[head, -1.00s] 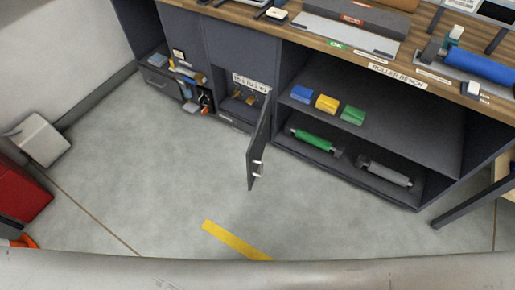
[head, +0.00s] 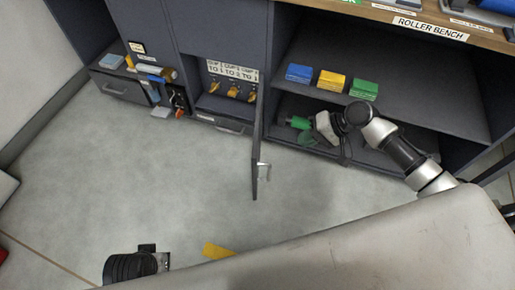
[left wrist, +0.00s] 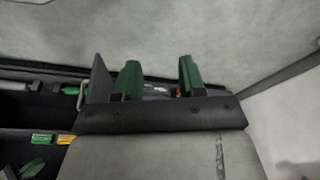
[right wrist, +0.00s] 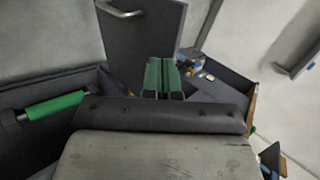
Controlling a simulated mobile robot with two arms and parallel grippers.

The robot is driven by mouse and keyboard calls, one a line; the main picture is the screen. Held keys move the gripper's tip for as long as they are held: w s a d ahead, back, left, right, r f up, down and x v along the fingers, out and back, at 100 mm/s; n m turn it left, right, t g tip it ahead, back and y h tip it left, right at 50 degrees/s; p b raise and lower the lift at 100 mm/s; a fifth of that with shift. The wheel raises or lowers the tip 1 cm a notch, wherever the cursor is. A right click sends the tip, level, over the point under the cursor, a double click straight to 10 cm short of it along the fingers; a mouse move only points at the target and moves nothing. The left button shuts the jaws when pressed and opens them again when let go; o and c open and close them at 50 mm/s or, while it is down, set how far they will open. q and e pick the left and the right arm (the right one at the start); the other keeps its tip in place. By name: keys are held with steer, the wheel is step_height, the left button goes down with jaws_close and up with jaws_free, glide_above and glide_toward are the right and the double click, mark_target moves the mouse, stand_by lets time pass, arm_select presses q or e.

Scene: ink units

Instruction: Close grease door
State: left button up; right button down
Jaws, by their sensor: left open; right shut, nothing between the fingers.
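The grease door (head: 257,150) is a dark grey panel, swung out from its cabinet compartment (head: 200,110) and seen nearly edge-on. Its light bar handle (head: 264,171) is near the lower end. In the right wrist view the door (right wrist: 150,40) stands just beyond my right gripper (right wrist: 162,78), with the handle at the upper left. My right gripper's green fingers are together and empty, apart from the handle. In the head view it is right of the door, in front of the lower shelf. My left gripper (left wrist: 160,78) has its green fingers apart and empty; a dark upright panel shows beside it.
The open compartment holds several yellow fittings (head: 233,91) under a white label. Left of it, a drawer (head: 125,88) stands out with small items. Blue, yellow and green blocks (head: 332,80) sit on the shelf at right.

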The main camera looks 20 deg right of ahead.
arm_select(q)
steer(key=b+v, duration=0.2)
steer(key=v, duration=0.6)
steer(key=shift+t+b, duration=0.3)
steer(key=shift+b, duration=0.05)
arm_select(e)
steer(key=a+r+x, duration=0.1)
steer(key=r+x, duration=0.1)
steer(key=x, duration=1)
steer(key=shift+w+a+f, duration=0.15)
steer(key=shift+w+a, duration=0.2)
steer(key=shift+a, duration=0.25)
arm_select(q)
steer(key=shift+w+a+r, duration=0.1)
steer(key=shift+a+r, duration=0.05)
steer(key=shift+r, duration=0.1)
arm_select(e)
steer(key=shift+a, duration=0.1)
